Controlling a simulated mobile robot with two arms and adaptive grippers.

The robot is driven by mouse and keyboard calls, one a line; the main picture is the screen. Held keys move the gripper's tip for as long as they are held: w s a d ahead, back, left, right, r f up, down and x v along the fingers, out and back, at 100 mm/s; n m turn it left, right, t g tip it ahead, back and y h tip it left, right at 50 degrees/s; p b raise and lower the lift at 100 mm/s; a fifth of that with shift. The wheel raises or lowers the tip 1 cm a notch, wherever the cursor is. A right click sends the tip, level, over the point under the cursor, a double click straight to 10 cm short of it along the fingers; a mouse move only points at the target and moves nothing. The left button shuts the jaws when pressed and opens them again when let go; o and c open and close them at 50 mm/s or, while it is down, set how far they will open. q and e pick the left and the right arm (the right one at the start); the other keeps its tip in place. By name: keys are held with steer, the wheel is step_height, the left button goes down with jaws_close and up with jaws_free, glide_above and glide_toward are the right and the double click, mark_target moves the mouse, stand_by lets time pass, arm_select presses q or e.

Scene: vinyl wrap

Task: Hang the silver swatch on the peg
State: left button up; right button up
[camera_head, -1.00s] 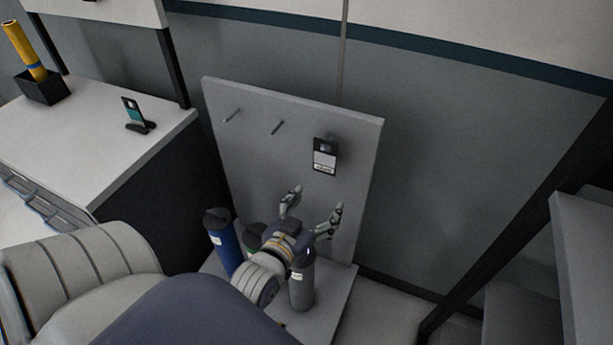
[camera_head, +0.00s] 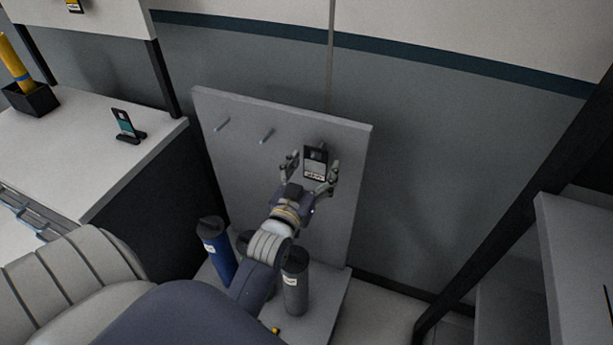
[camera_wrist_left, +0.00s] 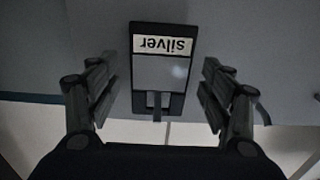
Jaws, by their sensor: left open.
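The silver swatch (camera_head: 315,163) is a small dark-framed card with a pale face and a white label. It hangs on the right-hand peg (camera_head: 322,145) of the grey pegboard (camera_head: 225,160). In the left wrist view the swatch (camera_wrist_left: 160,72) appears upside down with the label "silver", and the peg (camera_wrist_left: 157,112) passes through its slot. My left gripper (camera_head: 311,172) is open, with one finger on each side of the swatch. In the left wrist view gaps show between both fingers (camera_wrist_left: 157,95) and the swatch. My right gripper is not in view.
Two other pegs (camera_head: 222,125) (camera_head: 267,135) on the board are bare. A blue cylinder (camera_head: 217,250) and a grey cylinder (camera_head: 295,282) stand on the board's base. A white counter (camera_head: 70,140) at left holds a teal swatch on a stand (camera_head: 124,124) and a black box (camera_head: 33,100).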

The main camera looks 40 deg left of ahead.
arm_select(q)
steer(key=shift+x, duration=0.8)
steer(key=c, duration=1.1)
steer(key=shift+c, duration=0.2)
steer(key=o, duration=1.1)
